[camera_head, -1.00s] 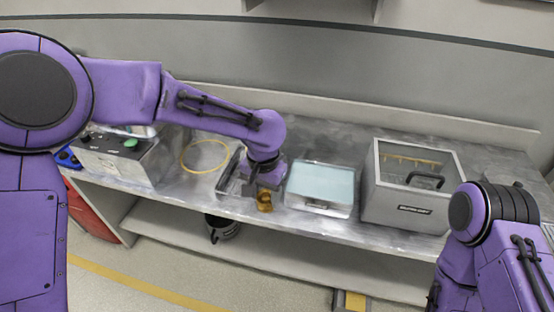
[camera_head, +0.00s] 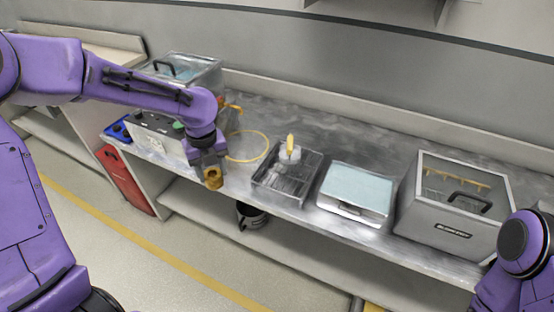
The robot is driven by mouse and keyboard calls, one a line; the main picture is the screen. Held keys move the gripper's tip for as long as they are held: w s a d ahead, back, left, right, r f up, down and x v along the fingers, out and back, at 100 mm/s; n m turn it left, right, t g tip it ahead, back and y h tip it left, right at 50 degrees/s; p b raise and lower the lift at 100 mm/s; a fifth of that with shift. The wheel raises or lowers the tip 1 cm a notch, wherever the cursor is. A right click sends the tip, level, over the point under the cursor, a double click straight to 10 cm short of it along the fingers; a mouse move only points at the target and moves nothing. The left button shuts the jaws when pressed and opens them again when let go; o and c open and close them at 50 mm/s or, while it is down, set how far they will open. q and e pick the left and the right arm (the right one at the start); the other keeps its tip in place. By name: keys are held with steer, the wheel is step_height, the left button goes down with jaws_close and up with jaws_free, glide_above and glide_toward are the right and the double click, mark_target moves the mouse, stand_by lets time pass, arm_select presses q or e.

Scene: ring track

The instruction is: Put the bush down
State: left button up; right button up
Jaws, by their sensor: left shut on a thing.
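The bush (camera_head: 213,178) is a small brass-coloured ring-shaped part. My left gripper (camera_head: 209,168) is shut on it and holds it near the front edge of the grey bench, left of the dark tray. The gripper's fingers are partly hidden by the wrist. A yellow ring outline (camera_head: 247,146) is marked on the bench just right of and behind the gripper. My right arm shows at the lower right, but its gripper is out of view.
A dark slotted tray (camera_head: 287,177) with a white and yellow piece stands right of the ring. A control box (camera_head: 158,138) stands at left. A black container (camera_head: 251,215) sits below.

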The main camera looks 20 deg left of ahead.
arm_select(q)
steer(key=w+a+f, duration=0.1)
steer(key=w+f, duration=0.2)
steer(key=w, duration=0.1)
steer(key=w+a+f+p, duration=0.1)
steer(key=w+f, duration=0.2)
steer(key=w, duration=0.2)
steer(key=w+a+f+p, duration=0.1)
steer(key=w+f, duration=0.3)
steer(key=shift+w+a, duration=0.15)
steer(key=shift+w, duration=0.15)
step_height(320, 180, down, 2)
steer(key=shift+f+p, duration=0.15)
steer(key=shift+p, duration=0.65)
steer(key=shift+f, duration=0.3)
steer(key=shift+f, duration=0.15)
steer(key=shift+f+b, duration=0.1)
steer(key=shift+b, duration=0.2)
steer(key=o, duration=1.4)
steer(key=shift+c, duration=0.2)
